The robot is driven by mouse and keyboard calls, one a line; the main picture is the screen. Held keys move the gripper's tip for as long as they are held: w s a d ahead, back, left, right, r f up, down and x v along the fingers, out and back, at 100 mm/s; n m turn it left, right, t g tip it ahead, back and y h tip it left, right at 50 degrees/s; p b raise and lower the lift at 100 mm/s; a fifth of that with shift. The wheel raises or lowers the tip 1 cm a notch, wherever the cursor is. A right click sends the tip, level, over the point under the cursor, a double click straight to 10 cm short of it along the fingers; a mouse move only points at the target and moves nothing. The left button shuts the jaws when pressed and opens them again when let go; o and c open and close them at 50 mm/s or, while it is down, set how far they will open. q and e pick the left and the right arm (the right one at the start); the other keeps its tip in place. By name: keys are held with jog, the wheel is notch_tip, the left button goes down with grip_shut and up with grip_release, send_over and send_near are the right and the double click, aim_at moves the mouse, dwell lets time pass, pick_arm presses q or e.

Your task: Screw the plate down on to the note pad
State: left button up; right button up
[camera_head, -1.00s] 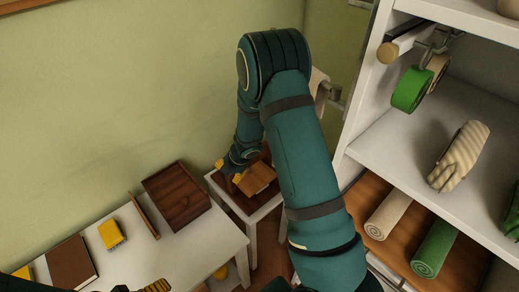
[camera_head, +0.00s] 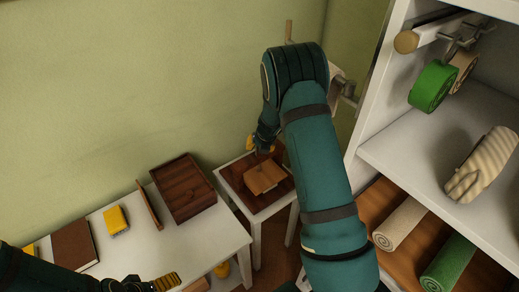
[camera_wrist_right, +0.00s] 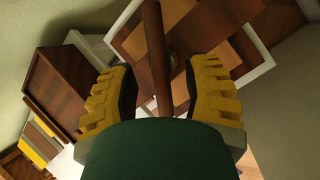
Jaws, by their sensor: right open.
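A small wooden press with a dark brown base (camera_head: 233,178) stands on a small white table. A lighter tan wooden piece (camera_head: 264,178) lies over its middle; I cannot tell the plate from the note pad under it. My right gripper (camera_head: 258,146) is at the far side of the press, partly hidden by my arm. In the right wrist view its yellow fingers (camera_wrist_right: 168,88) are open, apart on both sides of a dark wooden bar (camera_wrist_right: 156,45). A small round grey part (camera_wrist_right: 173,62) shows beside the bar. My left gripper (camera_head: 152,284) is at the bottom edge, its opening unclear.
A white table (camera_head: 170,245) at left holds a dark wooden box (camera_head: 183,188), an upright thin board (camera_head: 149,204), a yellow item (camera_head: 116,220) and a brown book (camera_head: 74,245). A white shelf unit (camera_head: 385,135) stands close on the right, with rolls and a glove.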

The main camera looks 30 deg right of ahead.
jog(key=shift+w+f, duration=0.15)
jog(key=shift+f, duration=0.15)
grip_shut()
